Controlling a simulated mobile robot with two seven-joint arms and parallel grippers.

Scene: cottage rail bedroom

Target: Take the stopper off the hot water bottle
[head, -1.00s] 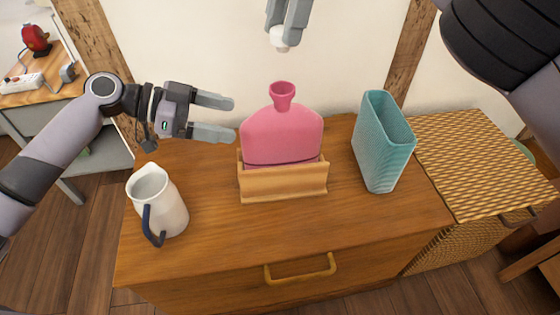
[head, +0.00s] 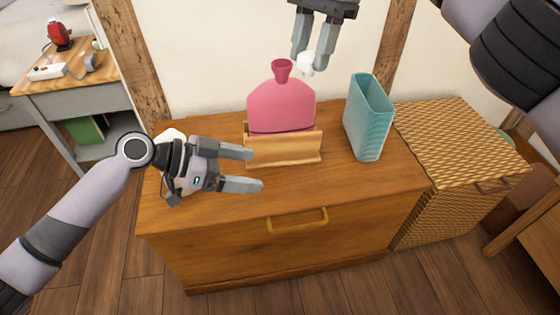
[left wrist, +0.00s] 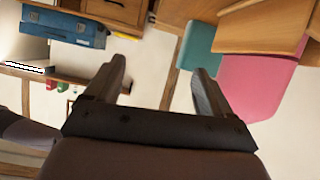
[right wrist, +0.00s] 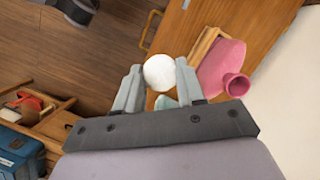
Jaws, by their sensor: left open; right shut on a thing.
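The pink hot water bottle (head: 281,106) stands upright in a wooden holder (head: 284,149) on the chest of drawers. Its funnel neck (head: 281,70) is open at the top. My right gripper (head: 308,60) is shut on the white stopper (head: 306,63) and holds it up, apart from the neck, to its right. The stopper also shows between the fingers in the right wrist view (right wrist: 159,72). My left gripper (head: 256,169) is open and empty, in front of the holder's left side in the head view. The bottle also shows in the left wrist view (left wrist: 255,85).
A teal vase (head: 368,118) stands right of the holder. A woven hamper (head: 455,145) stands right of the chest. The chest's front top (head: 310,190) is clear.

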